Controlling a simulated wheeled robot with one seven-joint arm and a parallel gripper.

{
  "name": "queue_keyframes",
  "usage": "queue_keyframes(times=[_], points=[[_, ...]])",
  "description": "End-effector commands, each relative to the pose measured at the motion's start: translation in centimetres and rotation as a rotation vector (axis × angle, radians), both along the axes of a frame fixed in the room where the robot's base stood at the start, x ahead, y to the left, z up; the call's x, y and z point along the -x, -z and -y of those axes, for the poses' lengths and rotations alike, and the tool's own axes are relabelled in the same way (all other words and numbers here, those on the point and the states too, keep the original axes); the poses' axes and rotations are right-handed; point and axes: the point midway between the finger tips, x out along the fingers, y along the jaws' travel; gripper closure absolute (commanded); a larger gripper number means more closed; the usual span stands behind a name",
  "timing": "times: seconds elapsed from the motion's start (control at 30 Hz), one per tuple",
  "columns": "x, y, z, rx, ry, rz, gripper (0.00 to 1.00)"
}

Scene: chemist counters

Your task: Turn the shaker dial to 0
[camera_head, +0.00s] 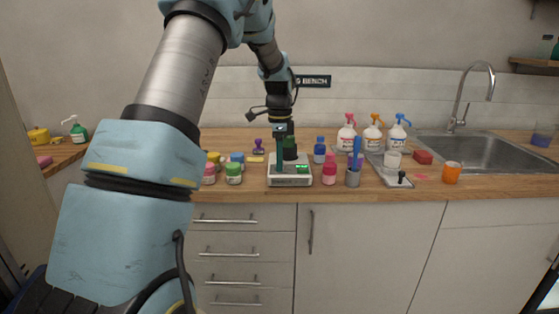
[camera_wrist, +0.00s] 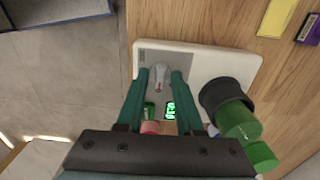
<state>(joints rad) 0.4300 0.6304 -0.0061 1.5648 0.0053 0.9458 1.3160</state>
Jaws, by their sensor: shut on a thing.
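The shaker (camera_head: 289,182) is a low white box with a green-lit display, standing on the wooden counter near its front edge. In the wrist view its white body (camera_wrist: 205,56) lies under my fingers. The dial (camera_wrist: 158,77) is a small pale grey knob with a reddish mark, and it sits between the teal fingertips of my gripper (camera_wrist: 159,74). My gripper is shut on the dial, pointing down. The green digits of the display (camera_wrist: 170,110) are too small to read surely. A green vessel in a black holder (camera_wrist: 226,97) stands on the shaker beside my right finger.
Pink (camera_head: 329,168) and blue bottles and a grey cup with blue items (camera_head: 353,177) stand right of the shaker. Green (camera_head: 234,173) and pink jars stand to its left. Spray bottles (camera_head: 373,133) and a sink (camera_head: 487,151) are farther right.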

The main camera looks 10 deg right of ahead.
Motion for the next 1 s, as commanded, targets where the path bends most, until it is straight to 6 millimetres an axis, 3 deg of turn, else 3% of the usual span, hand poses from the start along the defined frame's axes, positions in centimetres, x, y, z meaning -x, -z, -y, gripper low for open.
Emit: queue_keyframes(times=[0.13,0.57,1.0], points=[[0.03,-0.01,-0.01,0.0,0.0,-0.001,1.0],[0.04,-0.05,0.01,0.0,-0.028,-0.001,1.0],[0.02,-0.14,0.12,0.001,-0.324,-0.001,1.0]])
